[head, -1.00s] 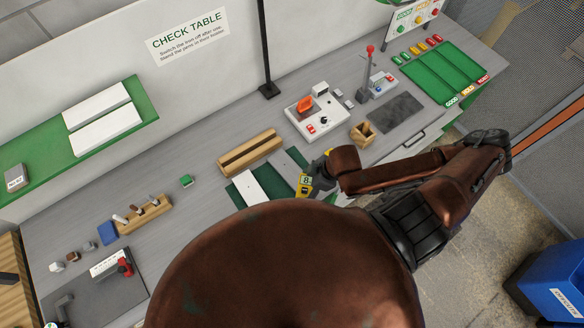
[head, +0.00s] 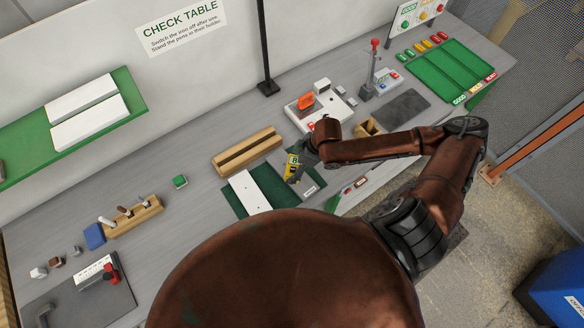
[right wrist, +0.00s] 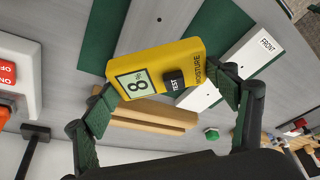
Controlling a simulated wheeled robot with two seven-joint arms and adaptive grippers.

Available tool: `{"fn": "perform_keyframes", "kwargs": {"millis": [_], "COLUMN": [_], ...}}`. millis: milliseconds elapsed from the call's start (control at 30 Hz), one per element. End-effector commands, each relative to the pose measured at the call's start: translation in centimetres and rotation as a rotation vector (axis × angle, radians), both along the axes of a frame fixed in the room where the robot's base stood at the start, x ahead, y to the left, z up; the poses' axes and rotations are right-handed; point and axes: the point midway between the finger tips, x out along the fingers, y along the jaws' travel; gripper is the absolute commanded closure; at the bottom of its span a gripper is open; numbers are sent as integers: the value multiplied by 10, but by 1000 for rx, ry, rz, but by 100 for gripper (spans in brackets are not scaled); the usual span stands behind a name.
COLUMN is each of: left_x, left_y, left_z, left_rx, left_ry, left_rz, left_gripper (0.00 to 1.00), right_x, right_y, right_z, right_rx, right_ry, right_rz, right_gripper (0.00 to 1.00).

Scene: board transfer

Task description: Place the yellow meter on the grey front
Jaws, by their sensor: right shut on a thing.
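My right gripper (head: 301,162) is shut on the yellow meter (head: 292,167), holding it over the green mat (head: 232,200). In the right wrist view, the meter (right wrist: 160,72) lies between the fingers (right wrist: 168,100), its display showing 8 and "MOISTURE" on its face. A grey board (right wrist: 190,18), partly hidden by the meter, lies on the mat there; in the head view my arm covers much of that board (head: 307,188). A white board (head: 249,191) labelled FRONT (right wrist: 266,45) lies beside it. I cannot tell whether the meter touches the grey board. My left gripper is out of view.
A grooved wooden block (head: 247,150) lies behind the mat. A white device with an orange switch (head: 305,103) and a small wooden holder (head: 367,127) stand to the right. A wooden pen holder (head: 132,215) is to the left.

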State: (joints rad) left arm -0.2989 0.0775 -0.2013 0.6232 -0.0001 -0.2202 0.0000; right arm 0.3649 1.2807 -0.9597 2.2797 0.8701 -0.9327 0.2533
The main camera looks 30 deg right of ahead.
Motion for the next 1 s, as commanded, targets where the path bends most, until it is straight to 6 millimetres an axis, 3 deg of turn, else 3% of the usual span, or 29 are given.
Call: {"fn": "perform_keyframes", "kwargs": {"millis": [300,500,867,900,1000], "left_x": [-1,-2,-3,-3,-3], "left_y": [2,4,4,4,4], "left_z": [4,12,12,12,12], "left_rx": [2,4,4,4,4], "left_ry": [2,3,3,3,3], "left_rz": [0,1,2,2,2], "left_gripper": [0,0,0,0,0], "right_x": [21,18,18,18,18], "right_y": [-3,-3,-3,-3,-3], "right_z": [-26,-51,-56,-57,-56], "right_rx": [0,1,0,-1,-1], "right_ry": [0,1,-1,0,0], "right_rz": [1,0,2,2,2], "right_gripper": [54,54,54,20,13]}}
